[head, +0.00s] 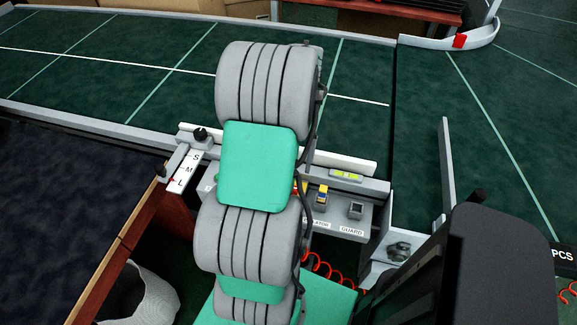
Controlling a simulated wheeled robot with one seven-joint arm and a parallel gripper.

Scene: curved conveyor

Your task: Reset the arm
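My arm (262,90) rises through the middle of the head view, with thick grey ribbed joints and teal covers. Its upper part stands in front of the green conveyor belt (120,75) and hides part of the belt and rail. My gripper does not show in this view, so its fingers and anything in them cannot be seen.
A control panel (356,210) with a part labelled GUARD is close behind and right of my arm. A size plate (186,172) marked S, M, L is at left. A wooden-edged dark surface (60,190) lies left.

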